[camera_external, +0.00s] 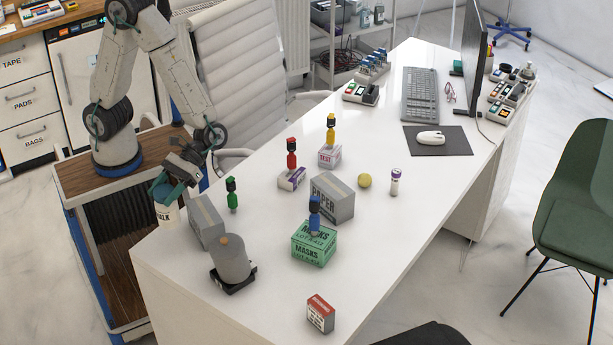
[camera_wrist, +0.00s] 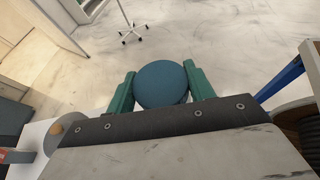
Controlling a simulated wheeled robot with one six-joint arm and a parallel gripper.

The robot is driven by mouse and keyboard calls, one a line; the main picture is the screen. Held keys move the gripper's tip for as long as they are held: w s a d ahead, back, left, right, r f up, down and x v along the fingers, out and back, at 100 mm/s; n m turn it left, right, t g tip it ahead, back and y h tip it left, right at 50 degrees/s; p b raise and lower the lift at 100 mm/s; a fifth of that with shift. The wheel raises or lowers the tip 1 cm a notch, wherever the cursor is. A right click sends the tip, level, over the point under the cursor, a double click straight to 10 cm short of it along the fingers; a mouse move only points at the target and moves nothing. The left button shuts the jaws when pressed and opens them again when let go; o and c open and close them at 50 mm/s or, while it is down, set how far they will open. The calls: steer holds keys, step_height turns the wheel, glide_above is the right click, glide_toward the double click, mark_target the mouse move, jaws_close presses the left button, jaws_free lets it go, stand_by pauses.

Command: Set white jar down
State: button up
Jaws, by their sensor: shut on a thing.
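The white jar (camera_external: 168,214) has dark lettering on its side, partly hidden, and is held upright by my gripper (camera_external: 174,192) near the desk's left edge. In the wrist view its round blue-teal lid (camera_wrist: 162,84) sits between the two green fingers of my gripper (camera_wrist: 162,88), which are shut on it. Floor shows around the lid there, so the jar appears to hang beside the desk rather than over it. The white desk (camera_external: 300,260) lies to the right of the jar.
A grey box (camera_external: 207,222), a green figure (camera_external: 232,195) and a grey canister (camera_external: 231,260) on a dark base stand near the held jar. A green masks box (camera_external: 314,245) and a paper box (camera_external: 333,199) are farther right.

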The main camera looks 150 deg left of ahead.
steer(key=shift+r, duration=0.6)
step_height(320, 180, up, 4)
steer(key=shift+r, duration=0.1)
steer(key=s+a+n+t+y, duration=0.2)
steer(key=s+a, duration=0.2)
steer(key=a, duration=0.6)
steer(key=s+a+n+t+y, duration=0.1)
steer(key=s+a+n+t, duration=0.2)
steer(key=a, duration=0.8)
steer(key=s+a+n+t+y, duration=0.1)
steer(key=s+a+n+y, duration=0.1)
steer(key=s+a, duration=0.6)
step_height(320, 180, down, 15)
steer(key=w+a, duration=0.2)
steer(key=shift+a+t, duration=0.2)
steer(key=shift+t, duration=0.1)
